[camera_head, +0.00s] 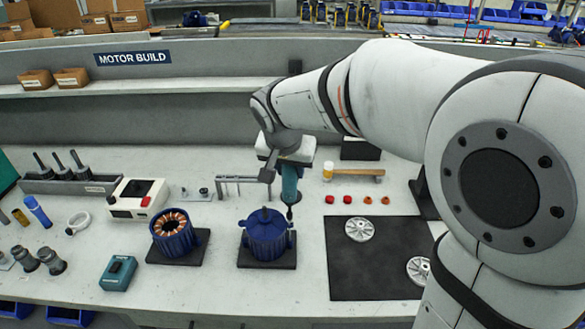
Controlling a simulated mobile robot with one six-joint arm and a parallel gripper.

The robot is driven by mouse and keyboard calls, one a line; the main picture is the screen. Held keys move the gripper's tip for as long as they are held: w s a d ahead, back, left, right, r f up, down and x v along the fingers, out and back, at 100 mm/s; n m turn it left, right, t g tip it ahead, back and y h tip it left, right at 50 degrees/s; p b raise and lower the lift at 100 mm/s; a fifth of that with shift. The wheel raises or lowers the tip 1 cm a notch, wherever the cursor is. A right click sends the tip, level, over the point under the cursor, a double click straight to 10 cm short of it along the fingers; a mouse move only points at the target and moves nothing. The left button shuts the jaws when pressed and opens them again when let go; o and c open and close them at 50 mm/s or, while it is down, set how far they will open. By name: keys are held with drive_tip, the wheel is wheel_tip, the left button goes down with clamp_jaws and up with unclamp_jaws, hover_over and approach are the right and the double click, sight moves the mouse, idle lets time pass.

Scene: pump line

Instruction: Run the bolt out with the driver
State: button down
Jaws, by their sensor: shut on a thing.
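My gripper (288,163) is shut on a teal driver (289,184) and holds it upright. The driver's dark shaft points down at the right rear edge of a blue motor (264,242). The closed motor stands on a dark base plate (268,262), with a dark shaft end on top. The bolt itself is too small to make out. I cannot tell whether the driver's tip touches it.
An open blue stator (172,244) with copper windings stands to the left, with a teal box (118,273) in front. A black mat (350,283) with metal discs lies right. A mallet (352,174), red caps (339,199) and a grey rack (243,181) lie behind. My arm covers the right side.

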drive_tip(key=shift+s+f, duration=0.2)
drive_tip(key=shift+f, duration=0.25)
drive_tip(key=shift+w+r+p, duration=0.15)
drive_tip(key=shift+r+p, duration=0.65)
drive_tip(key=shift+r, duration=0.6)
drive_tip(key=shift+w+r+p, duration=0.1)
drive_tip(key=shift+r+p, duration=0.7)
drive_tip(key=shift+r, duration=0.55)
